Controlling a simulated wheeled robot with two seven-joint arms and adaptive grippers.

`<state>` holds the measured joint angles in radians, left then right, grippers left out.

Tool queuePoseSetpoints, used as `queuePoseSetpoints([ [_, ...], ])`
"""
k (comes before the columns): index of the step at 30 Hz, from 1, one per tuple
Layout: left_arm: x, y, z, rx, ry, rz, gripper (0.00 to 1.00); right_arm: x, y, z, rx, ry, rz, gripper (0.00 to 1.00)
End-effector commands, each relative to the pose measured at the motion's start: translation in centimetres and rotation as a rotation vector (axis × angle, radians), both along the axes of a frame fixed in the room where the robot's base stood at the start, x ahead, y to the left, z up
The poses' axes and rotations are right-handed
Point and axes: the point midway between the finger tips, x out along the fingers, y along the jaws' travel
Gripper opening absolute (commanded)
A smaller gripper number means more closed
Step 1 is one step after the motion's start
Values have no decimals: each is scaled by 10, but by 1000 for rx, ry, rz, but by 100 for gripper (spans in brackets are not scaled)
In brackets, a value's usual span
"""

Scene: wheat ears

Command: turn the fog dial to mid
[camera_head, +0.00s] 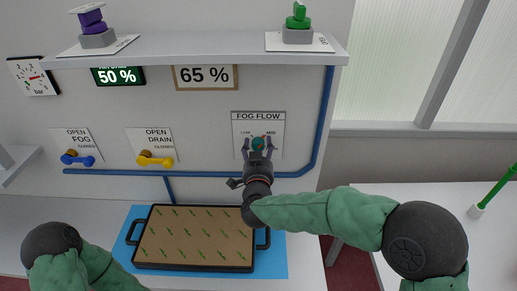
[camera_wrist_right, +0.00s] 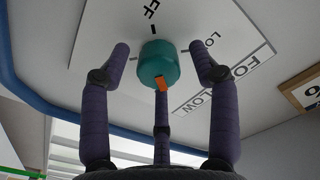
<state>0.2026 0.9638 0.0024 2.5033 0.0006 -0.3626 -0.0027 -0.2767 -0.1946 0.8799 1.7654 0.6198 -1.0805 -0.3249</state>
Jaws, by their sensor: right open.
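The fog dial (camera_wrist_right: 158,62) is a teal knob with an orange mark on its edge, on a white plate; in the wrist view the mark is on the side toward the bottom of the picture. In the head view the dial (camera_head: 258,142) is small and partly hidden, on the FOG FLOW plate (camera_head: 237,122). My right gripper (camera_head: 258,150) is open in front of it. In the wrist view its purple fingers (camera_wrist_right: 161,75) stand around the dial, with gaps on both sides. My left gripper is out of view; only my left arm shows at bottom left.
A yellow drain lever (camera_head: 155,161) and a blue fog lever (camera_head: 78,160) sit left on the wall. A blue pipe (camera_head: 322,130) runs around the plate. Below is a black-rimmed tray (camera_head: 190,268) of green seedlings. A shelf (camera_head: 190,47) is above.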

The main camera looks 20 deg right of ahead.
Motion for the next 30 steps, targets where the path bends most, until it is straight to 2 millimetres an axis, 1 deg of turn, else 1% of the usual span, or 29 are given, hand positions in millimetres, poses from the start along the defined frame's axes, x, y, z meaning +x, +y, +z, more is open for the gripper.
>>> queuePoseSetpoints([
  [3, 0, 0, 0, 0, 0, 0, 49, 0, 0, 0, 0, 0, 0, 61],
  [4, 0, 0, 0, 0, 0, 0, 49, 0, 0, 0, 0, 0, 0, 56],
  [5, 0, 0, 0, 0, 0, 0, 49, 0, 0, 0, 0, 0, 0, 47],
  [6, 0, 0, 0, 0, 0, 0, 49, 0, 0, 0, 0, 0, 0, 36],
  [8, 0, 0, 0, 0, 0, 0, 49, 0, 0, 0, 0, 0, 0, 19],
  [9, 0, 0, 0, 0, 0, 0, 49, 0, 0, 0, 0, -1, 0, 8],
  [10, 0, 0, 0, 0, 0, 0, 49, 0, 0, 1, 1, -1, 0, 6],
  [15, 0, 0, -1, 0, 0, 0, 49, 0, 0, 1, 7, -5, -1, 5],
  [23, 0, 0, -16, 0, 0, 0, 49, 0, -1, 1, 117, -41, -2, 5],
  [30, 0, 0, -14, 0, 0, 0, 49, 0, -1, 4, 127, -45, -2, 5],
])
